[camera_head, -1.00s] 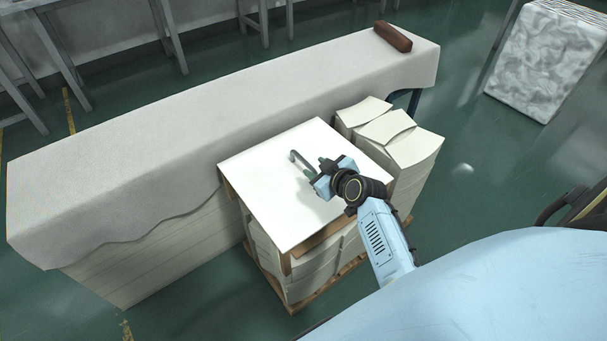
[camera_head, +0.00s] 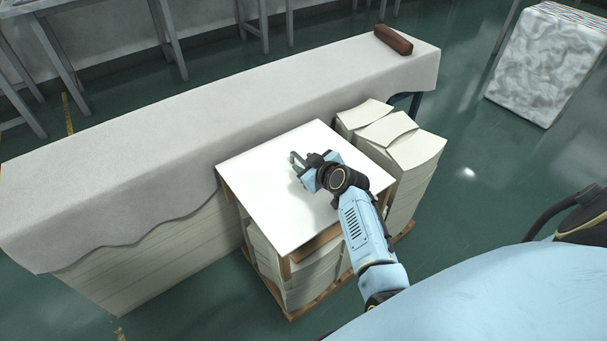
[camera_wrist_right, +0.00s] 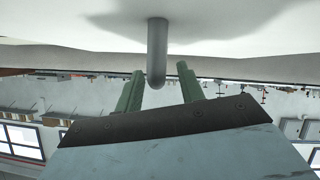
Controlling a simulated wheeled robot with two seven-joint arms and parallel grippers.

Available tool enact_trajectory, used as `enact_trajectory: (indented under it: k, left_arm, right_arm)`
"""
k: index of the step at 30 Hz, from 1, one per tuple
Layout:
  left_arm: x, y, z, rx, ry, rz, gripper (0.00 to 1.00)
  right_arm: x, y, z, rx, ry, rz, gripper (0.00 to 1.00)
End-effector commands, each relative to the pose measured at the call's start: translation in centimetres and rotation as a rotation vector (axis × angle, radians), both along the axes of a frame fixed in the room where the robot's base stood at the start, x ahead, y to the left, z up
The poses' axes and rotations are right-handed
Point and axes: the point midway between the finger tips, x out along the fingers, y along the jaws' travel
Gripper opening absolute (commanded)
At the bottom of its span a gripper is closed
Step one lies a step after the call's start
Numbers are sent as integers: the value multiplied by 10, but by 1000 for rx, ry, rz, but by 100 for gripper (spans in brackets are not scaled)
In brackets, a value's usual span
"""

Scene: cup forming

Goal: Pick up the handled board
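The handled board is a white flat panel (camera_head: 270,205) lying on a stack of pale sheets. Its grey handle (camera_head: 294,160) stands up near the middle of the board, partly hidden by my right gripper (camera_head: 306,167). In the right wrist view the picture is upside down. There the grey handle (camera_wrist_right: 157,50) comes down from the white board (camera_wrist_right: 230,20) and lines up between the two green fingers of my right gripper (camera_wrist_right: 160,90). The fingers are apart, with a gap on both sides of the handle. My left gripper is not in view.
A long bench with a pale cloth (camera_head: 130,150) runs behind the board, with a brown block (camera_head: 393,40) at its far right end. Stacks of cream sheets (camera_head: 408,150) stand right of the board. A wrapped block (camera_head: 545,65) stands on the green floor at the right.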

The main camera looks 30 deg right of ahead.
Motion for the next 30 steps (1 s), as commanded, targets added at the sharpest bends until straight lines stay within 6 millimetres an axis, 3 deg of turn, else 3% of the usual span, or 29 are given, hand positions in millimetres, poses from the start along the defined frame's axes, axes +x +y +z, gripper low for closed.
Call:
enact_trajectory:
  k: [2,11,30]
  left_arm:
    - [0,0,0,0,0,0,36]
    - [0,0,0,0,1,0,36]
    - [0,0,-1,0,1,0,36]
  right_arm:
    - [0,0,0,0,0,0,38]
    - [0,0,0,0,0,0,0]
    - [0,1,-1,0,3,3,0]
